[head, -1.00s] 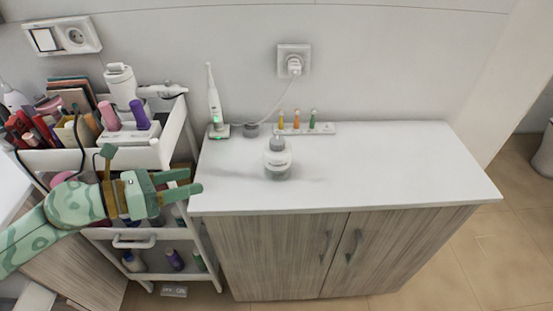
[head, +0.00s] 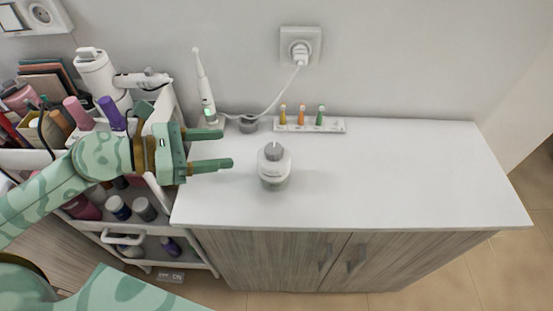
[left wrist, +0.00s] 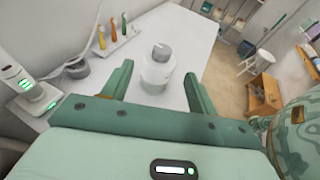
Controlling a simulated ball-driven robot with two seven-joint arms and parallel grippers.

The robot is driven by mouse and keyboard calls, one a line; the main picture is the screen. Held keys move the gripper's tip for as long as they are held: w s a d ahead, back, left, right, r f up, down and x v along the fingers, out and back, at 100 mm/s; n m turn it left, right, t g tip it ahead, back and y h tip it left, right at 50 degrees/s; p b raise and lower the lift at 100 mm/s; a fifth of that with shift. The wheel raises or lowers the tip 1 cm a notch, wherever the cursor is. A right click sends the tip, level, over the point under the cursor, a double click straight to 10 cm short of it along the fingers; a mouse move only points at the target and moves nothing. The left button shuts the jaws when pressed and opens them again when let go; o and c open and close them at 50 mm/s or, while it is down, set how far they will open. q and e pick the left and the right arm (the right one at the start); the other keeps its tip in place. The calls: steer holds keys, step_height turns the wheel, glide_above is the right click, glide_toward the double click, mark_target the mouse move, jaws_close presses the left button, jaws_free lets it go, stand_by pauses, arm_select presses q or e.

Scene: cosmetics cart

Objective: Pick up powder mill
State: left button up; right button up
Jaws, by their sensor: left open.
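The powder mill (head: 274,167) is a small white bottle with a grey top. It stands upright on the white countertop (head: 400,175), left of its middle. My left gripper (head: 227,149) is open and empty, to the left of the mill in the head view, with its fingers pointing toward it. In the left wrist view the mill (left wrist: 158,66) shows beyond and between the two open fingers (left wrist: 158,84). The fingers are apart from it. My right gripper is not in view.
An electric toothbrush (head: 204,88) on its charger stands behind the left gripper. A white holder (head: 310,126) with several coloured brush heads lies near the wall. A cart (head: 165,110) with cosmetics is at the left. The countertop right of the mill is clear.

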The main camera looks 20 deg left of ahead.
mark_target(281, 149)
arm_select(q)
steer(key=x, duration=0.8)
steer(key=shift+w+d, duration=0.2)
steer(key=x, duration=0.4)
steer(key=f+x, duration=0.1)
steer(key=x, duration=0.1)
steer(key=shift+s+d, duration=0.15)
steer(key=shift+s, duration=0.3)
jaws_close()
